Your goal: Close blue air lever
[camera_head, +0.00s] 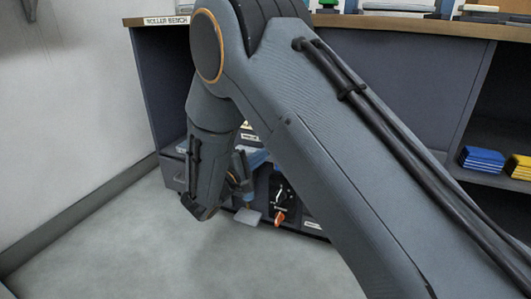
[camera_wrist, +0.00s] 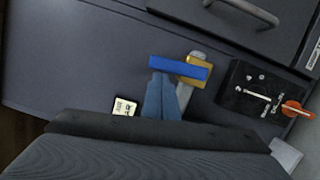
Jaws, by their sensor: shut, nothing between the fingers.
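The blue lever (camera_wrist: 180,68) is a flat bar on a brass-yellow valve body (camera_wrist: 206,61) in the wrist view. It lies nearly level in the picture, across a short grey pipe (camera_wrist: 198,55). My gripper (camera_wrist: 166,84) is shut and empty, its blue-grey fingers just below the lever's left half. I cannot tell whether they touch it. In the head view my gripper (camera_head: 240,172) is low in front of the bench, partly behind my arm. The lever cannot be made out there.
A black panel (camera_wrist: 262,92) with an orange handle (camera_wrist: 296,109) is right of the valve; the handle also shows in the head view (camera_head: 280,217). A cream tag (camera_wrist: 124,106) lies left. A drawer handle (camera_wrist: 245,11) is above. Open floor (camera_head: 130,245) lies in front.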

